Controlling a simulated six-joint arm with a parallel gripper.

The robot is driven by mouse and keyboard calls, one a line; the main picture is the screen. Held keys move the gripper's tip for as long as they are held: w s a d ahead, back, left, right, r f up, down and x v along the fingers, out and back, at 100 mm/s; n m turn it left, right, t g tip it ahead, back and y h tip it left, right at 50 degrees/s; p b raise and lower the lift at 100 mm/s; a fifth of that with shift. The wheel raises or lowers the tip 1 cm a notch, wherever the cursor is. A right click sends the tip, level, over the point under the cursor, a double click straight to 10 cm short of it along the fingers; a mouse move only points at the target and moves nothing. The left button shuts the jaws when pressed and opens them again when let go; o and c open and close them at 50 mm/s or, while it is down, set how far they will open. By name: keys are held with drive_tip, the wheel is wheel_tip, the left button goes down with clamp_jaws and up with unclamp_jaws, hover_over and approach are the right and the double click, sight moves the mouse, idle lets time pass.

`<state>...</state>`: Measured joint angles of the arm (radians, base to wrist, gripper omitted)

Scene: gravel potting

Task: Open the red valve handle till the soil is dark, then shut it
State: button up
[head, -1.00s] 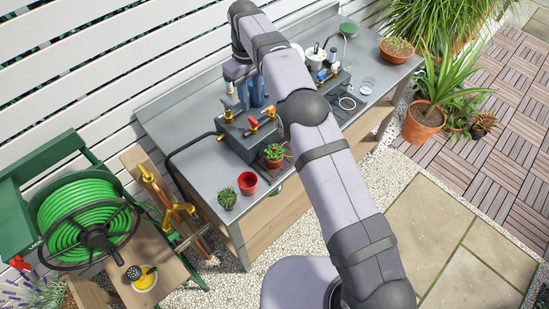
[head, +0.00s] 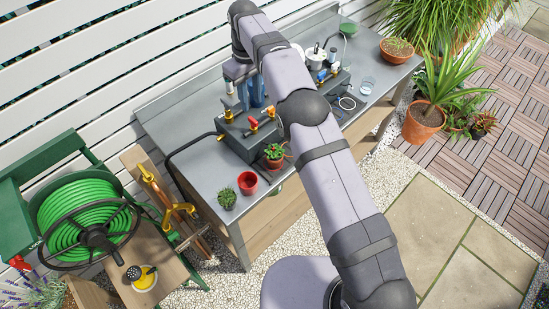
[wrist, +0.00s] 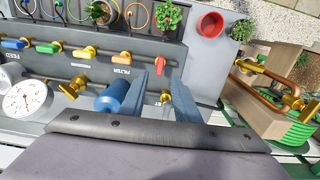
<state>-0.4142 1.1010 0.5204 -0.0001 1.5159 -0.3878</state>
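In the head view the red handle (head: 253,122) sits at the manifold's front.
A blue filter cylinder (wrist: 112,97) stands close to my fingers. An empty-looking red pot (head: 247,182) and a small green plant (head: 227,198) stand on the bench's near end.

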drive_tip(key=shift+d+f+b, duration=0.2)
drive_tip(key=shift+f+b, duration=0.15)
drive_tip(key=shift+b, duration=0.05)
drive_tip(key=s+d+r+m+t+y+b, duration=0.1)
drive_tip(key=s+d+r+t+b, duration=0.1)
drive_tip(key=d+r+b, duration=0.45)
drive_tip(key=t+y, duration=0.1)
drive_tip(key=y, duration=0.1)
approach(253, 119)
drive_tip(key=shift+n, duration=0.4)
drive_tip(key=shift+p+x, duration=0.85)
drive_tip(key=shift+x, duration=3.2)
